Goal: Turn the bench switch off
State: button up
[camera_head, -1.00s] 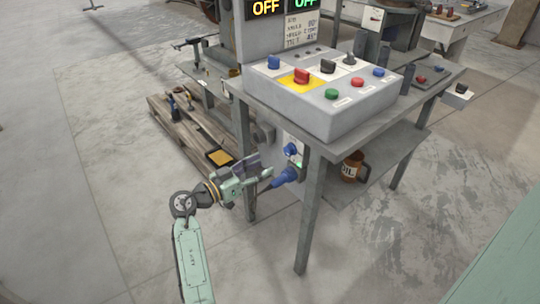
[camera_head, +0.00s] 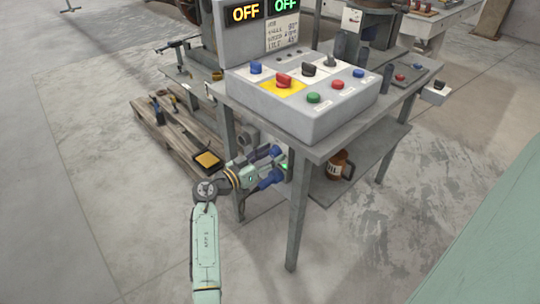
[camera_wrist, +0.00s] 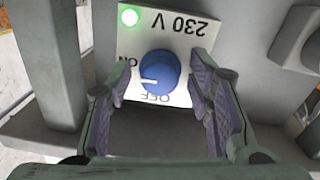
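The bench switch is a round blue knob (camera_wrist: 160,70) on a white plate (camera_wrist: 185,28) marked 230 V, ON and OFF, upside down in the wrist view. Its white pointer points left, just below the ON mark; OFF is beneath the knob. A green lamp (camera_wrist: 129,17) on the plate is lit. My gripper (camera_head: 268,160) is at the bench's left side in the head view, largely hiding the switch. In the wrist view its fingers are open, one on each side of the knob, with visible gaps to it.
The bench (camera_head: 299,215) carries a grey control box (camera_head: 300,119) with several knobs and buttons; its two displays read OFF. A brown mug (camera_head: 337,165) stands on the lower shelf. A pallet (camera_head: 170,136) with tools lies left. A grey post (camera_wrist: 52,65) stands beside the switch.

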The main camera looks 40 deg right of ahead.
jog(key=c, duration=1)
jog(key=shift+n, duration=0.4)
jog(key=shift+c, duration=0.2)
jog(key=n+b, duration=0.1)
jog(key=n, duration=0.1)
jog(key=shift+s+n+b, duration=0.1)
jog(key=shift+n+b, duration=0.2)
jog(key=shift+n, duration=0.1)
jog(key=n, duration=0.4)
jog(key=shift+r+n, duration=0.1)
jog(key=shift+n, duration=0.2)
jog(key=n+p, duration=0.2)
jog(key=n, duration=0.3)
jog(key=shift+r+n, duration=0.15)
jog(key=shift+n, duration=0.15)
jog(key=shift+n+p, duration=1.15)
jog(key=shift+n, duration=1.15)
jog(key=shift+t, duration=0.3)
